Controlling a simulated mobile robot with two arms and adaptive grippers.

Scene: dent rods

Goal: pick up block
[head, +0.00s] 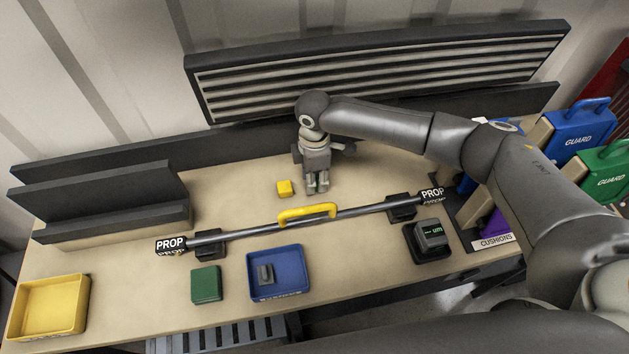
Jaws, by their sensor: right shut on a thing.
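A small yellow block (284,188) sits on the tan workbench behind the rod. My right gripper (317,188) points down just to the right of this block, apart from it. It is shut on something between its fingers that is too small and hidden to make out. A larger green block (206,284) lies on the bench front, left of a blue tray (289,284). A small grey block (266,273) lies in that tray. My left gripper is not in view.
A long dark rod (262,228) with a yellow handle (307,213) and PROP end labels crosses the bench. A yellow tray (48,306) stands front left. A dark device (430,235) and GUARD cases (578,130) stand right. A slatted panel is behind.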

